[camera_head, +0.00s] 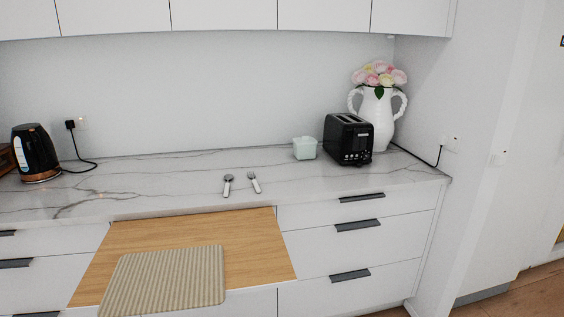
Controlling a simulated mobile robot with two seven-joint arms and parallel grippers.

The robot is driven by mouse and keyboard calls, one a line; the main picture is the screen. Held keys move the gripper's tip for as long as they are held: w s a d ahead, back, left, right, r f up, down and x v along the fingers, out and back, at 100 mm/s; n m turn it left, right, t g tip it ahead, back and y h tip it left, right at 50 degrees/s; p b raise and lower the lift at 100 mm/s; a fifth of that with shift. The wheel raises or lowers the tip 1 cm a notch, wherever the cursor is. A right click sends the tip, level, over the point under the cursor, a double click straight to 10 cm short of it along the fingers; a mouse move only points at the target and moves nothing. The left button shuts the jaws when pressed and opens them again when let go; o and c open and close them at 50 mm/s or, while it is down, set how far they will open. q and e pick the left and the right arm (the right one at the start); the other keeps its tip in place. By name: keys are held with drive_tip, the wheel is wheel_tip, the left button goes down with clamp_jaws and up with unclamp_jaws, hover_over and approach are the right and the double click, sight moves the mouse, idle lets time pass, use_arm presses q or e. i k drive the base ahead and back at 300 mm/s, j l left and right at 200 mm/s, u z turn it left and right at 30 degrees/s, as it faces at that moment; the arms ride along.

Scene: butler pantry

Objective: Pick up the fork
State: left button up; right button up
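A small fork (254,183) lies flat on the marble counter near its front edge, right of the counter's middle. Its tines point towards the back and its handle towards the front. A spoon (228,185) lies just to its left, apart from it. Neither of my grippers shows in the head view, so nothing is seen touching the fork.
A black toaster (349,139), a pale green container (304,148) and a white flower vase (378,118) stand behind and right. A black kettle (36,153) stands far left. A wooden pull-out board (262,245) with a striped mat (165,281) juts out in front.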

sight(258, 190)
drive_tip(key=i+l+z, duration=0.45)
drive_tip(key=i+z, duration=0.15)
drive_tip(key=i, duration=0.15)
drive_tip(key=i+l+z, duration=0.1)
drive_tip(key=i+z, duration=0.2)
drive_tip(key=i, duration=0.05)
